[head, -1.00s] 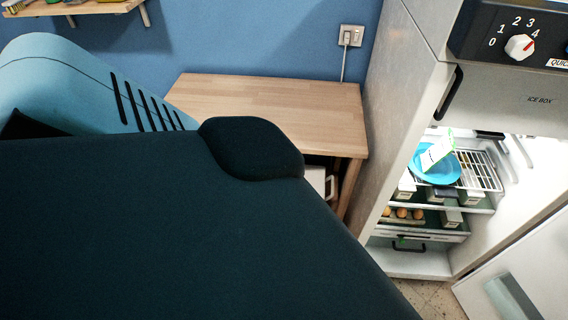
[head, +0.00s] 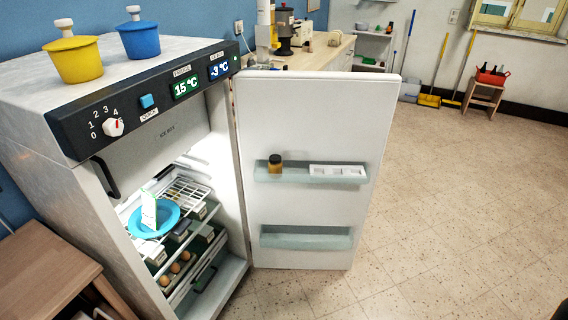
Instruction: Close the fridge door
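The fridge (head: 85,185) stands at the left in the head view, with its lit inside showing. Its white door (head: 305,120) stands wide open, hinged on the right side of the fridge, its inner face toward me. The door has two shelves; the upper shelf (head: 340,176) holds a small jar (head: 275,164) and a white tray. The lower shelf (head: 300,238) looks empty. Inside the fridge are a blue plate (head: 146,222) with a white carton on it, several boxes and several eggs. Neither of my grippers is in view.
A yellow pot (head: 76,58) and a blue pot (head: 139,39) stand on top of the fridge. A wooden table (head: 40,265) is at the lower left. A counter (head: 320,52) stands behind the door. The tiled floor (head: 460,220) to the right is clear.

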